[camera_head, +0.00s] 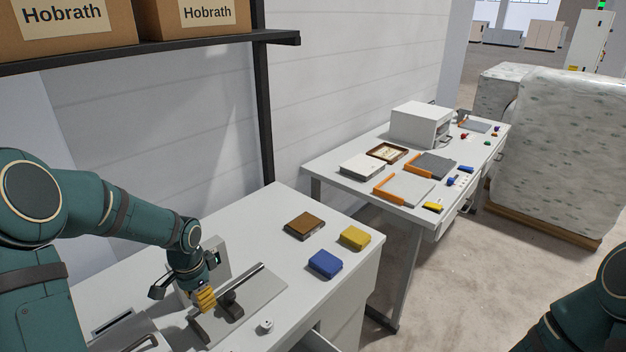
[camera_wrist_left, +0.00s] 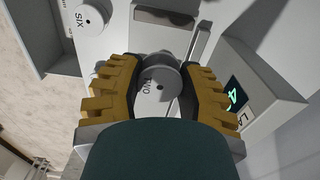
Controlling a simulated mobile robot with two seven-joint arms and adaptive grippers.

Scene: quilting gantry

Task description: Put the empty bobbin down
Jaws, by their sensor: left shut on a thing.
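My left gripper (camera_head: 205,299) points down over the near white table, and its yellow fingers also show in the left wrist view (camera_wrist_left: 158,92). It is shut on a grey round bobbin (camera_wrist_left: 157,86) marked "TWO", which sits between the two fingers. In the head view the fingers hide this bobbin. Whether the bobbin touches the surface below is unclear. A second bobbin (camera_head: 265,326), marked "SIX" in the left wrist view (camera_wrist_left: 91,18), stands apart on the table. My right gripper is out of view.
A grey winder plate (camera_head: 262,291) with a dark rail lies beside the gripper, with a device (camera_wrist_left: 245,95) showing a green display. Brown (camera_head: 305,226), yellow (camera_head: 355,237) and blue (camera_head: 325,263) blocks lie farther right. An open drawer (camera_head: 318,340) juts out at the front.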

